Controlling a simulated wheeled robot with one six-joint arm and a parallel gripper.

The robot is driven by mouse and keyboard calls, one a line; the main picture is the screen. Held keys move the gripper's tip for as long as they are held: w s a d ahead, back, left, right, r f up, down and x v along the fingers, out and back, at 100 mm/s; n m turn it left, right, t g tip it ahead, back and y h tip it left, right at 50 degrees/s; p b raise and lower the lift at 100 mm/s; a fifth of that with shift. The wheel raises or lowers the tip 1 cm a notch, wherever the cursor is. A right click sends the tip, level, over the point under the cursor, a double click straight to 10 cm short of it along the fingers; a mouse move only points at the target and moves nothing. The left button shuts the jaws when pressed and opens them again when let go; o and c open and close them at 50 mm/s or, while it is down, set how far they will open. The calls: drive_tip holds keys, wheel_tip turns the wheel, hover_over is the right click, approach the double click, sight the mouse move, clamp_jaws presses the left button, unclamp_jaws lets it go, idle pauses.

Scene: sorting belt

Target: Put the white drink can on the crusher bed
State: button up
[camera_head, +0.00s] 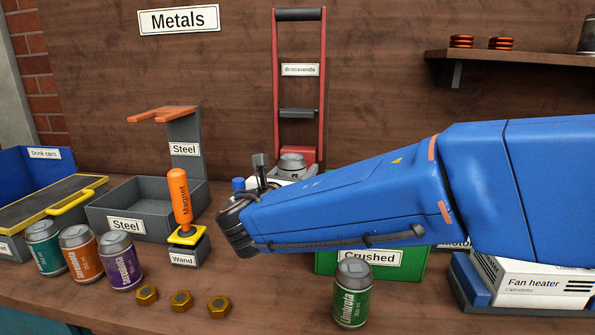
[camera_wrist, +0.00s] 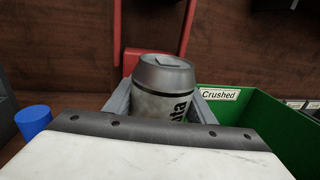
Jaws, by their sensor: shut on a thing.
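The white drink can (camera_wrist: 163,103), with a grey metal top and dark lettering, stands upright between the grey fingers of my gripper (camera_wrist: 160,108) in the wrist view. In the head view, the can's top (camera_head: 292,162) shows just above my blue arm, in front of the crusher's red base. My gripper is shut on the can; its head-view position (camera_head: 286,172) is partly hidden by my arm. The crusher (camera_head: 275,90) is a tall red frame with a dark top handle, labelled Brocavenda. Its bed is hidden behind the can and gripper, so I cannot tell whether the can touches it.
A green Crushed bin (camera_wrist: 235,120) stands just right of the can. A green can (camera_head: 352,295) stands at the front, with several brass nuts (camera_head: 181,302) left of it. The magnet wand (camera_head: 180,200), steel bin (camera_head: 120,205) and coloured cans (camera_head: 84,255) stand left.

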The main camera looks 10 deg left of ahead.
drive_tip(key=shift+f, duration=0.1)
drive_tip(key=o, duration=1.1)
drive_tip(key=s+a, duration=0.1)
drive_tip(key=s, duration=1.1)
drive_tip(key=shift+a, duration=0.35)
